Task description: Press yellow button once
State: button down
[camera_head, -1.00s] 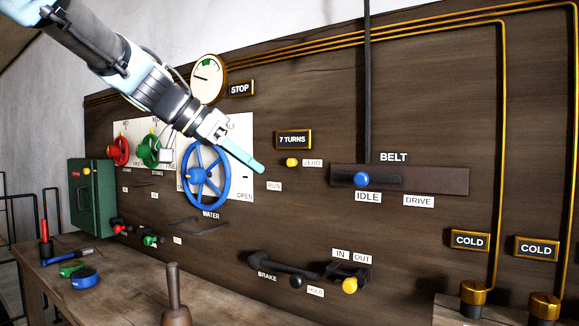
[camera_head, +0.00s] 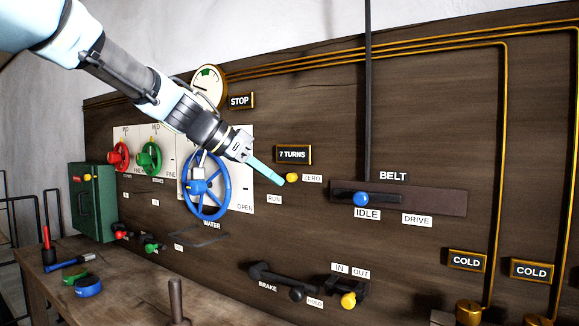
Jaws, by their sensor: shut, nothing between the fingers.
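The yellow button (camera_head: 292,178) sits on the dark wooden panel, below the "7 TURNS" plate (camera_head: 294,154) and left of the "ZERO" label (camera_head: 312,178). My gripper (camera_head: 280,180) is shut and empty, with its pale blue fingers pointing right and down. The fingertips are just left of the button, very near it in the picture. I cannot tell whether they touch it. Most of the button's face shows.
The blue "WATER" wheel (camera_head: 222,188) is behind and below my arm. The belt lever with its blue knob (camera_head: 361,199) is to the right. The brake lever (camera_head: 283,277) and a yellow knob (camera_head: 348,300) are lower. A green box (camera_head: 92,202) stands at left.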

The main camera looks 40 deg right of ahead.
aim_at(292, 177)
jog(key=shift+w+d, duration=0.2)
jog(key=shift+d, duration=0.4)
jog(key=shift+w+d, duration=0.15)
jog(key=shift+d, duration=0.45)
jog(key=shift+d, duration=0.1)
dwell(1.1)
jog(key=shift+w+d, duration=0.1)
jog(key=shift+d, duration=0.2)
jog(key=shift+w+d, duration=0.15)
jog(key=shift+d, duration=0.35)
dwell(0.7)
jog(key=shift+a+f, duration=0.1)
jog(key=shift+a, duration=0.1)
jog(key=shift+s+a+b, duration=0.25)
jog(key=shift+a+b, duration=0.45)
jog(key=shift+b, duration=0.15)
